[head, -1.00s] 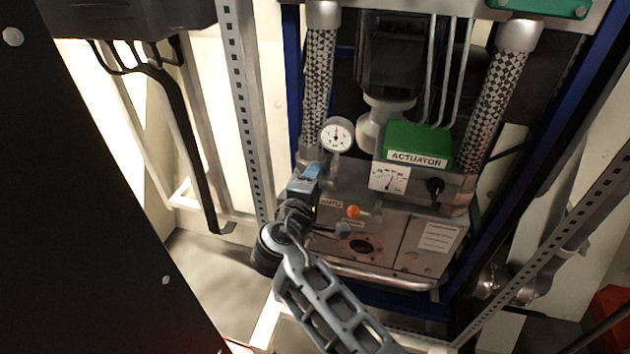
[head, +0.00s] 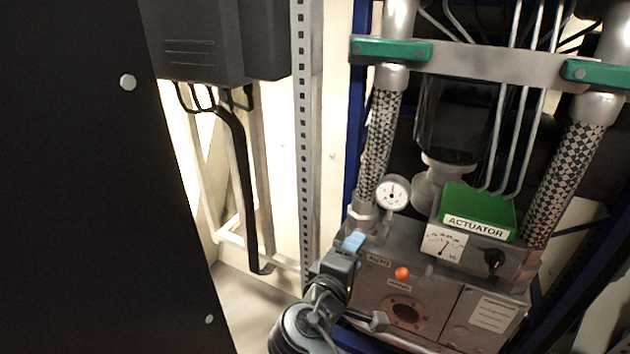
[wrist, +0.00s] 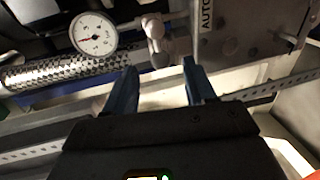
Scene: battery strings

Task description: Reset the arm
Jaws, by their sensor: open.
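My gripper (wrist: 157,84) shows in the wrist view with two blue fingers spread apart and nothing between them. In the head view my gripper (head: 353,241) is at the left side of the actuator unit (head: 450,318), near its AUTO label. The unit is a grey metal box with a green block (head: 478,208) marked ACTUATOR on top. An orange knob (head: 401,273) sits on its front, to the right of my gripper. I cannot tell whether the fingers touch the unit.
A round gauge (head: 392,194) stands above my gripper and also shows in the wrist view (wrist: 93,33). Braided hoses (head: 379,140) rise on both sides. A perforated metal post (head: 303,150) and a large black panel (head: 75,180) stand to the left.

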